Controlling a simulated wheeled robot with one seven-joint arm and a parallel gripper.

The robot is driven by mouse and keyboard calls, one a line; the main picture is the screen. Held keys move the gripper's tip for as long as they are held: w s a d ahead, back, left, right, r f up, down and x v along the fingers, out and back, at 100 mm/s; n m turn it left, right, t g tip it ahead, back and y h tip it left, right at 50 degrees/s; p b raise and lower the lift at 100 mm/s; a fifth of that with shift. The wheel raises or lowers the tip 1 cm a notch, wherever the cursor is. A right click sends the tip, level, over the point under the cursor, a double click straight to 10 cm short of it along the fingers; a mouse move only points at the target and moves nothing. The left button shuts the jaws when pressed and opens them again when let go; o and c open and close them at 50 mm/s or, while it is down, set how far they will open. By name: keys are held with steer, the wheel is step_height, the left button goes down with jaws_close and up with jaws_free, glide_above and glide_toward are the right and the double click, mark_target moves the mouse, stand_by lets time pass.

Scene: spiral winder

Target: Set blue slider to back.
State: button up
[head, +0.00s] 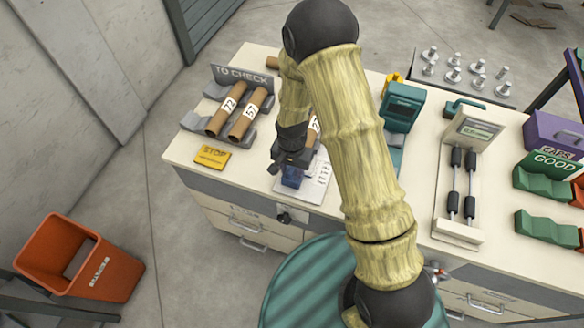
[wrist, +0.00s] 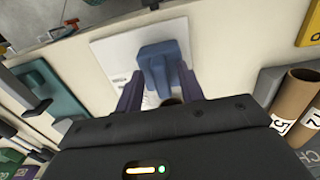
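The blue slider (head: 291,178) is a small blue block at the front of a white printed sheet (head: 318,185) on the bench. My gripper (head: 292,160) is right above and behind it in the head view, pointing down. In the wrist view the blue slider (wrist: 157,62) stands between and just beyond the two dark purple fingers of my gripper (wrist: 159,84). The fingers are apart, and I see no clear contact with the block. Its lower part and any track are hidden.
A cardboard tube (head: 313,130) stands close behind my gripper. Two numbered tubes (head: 238,115) lie in a grey holder to the left, with a yellow STOP plate (head: 212,157) before it. A teal device (head: 400,108) stands to the right. The bench's front edge is near.

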mark_target(292, 169)
steer(key=shift+w+r, duration=0.1)
steer(key=shift+r, duration=0.6)
step_height(292, 169, up, 16)
steer(key=b, duration=0.3)
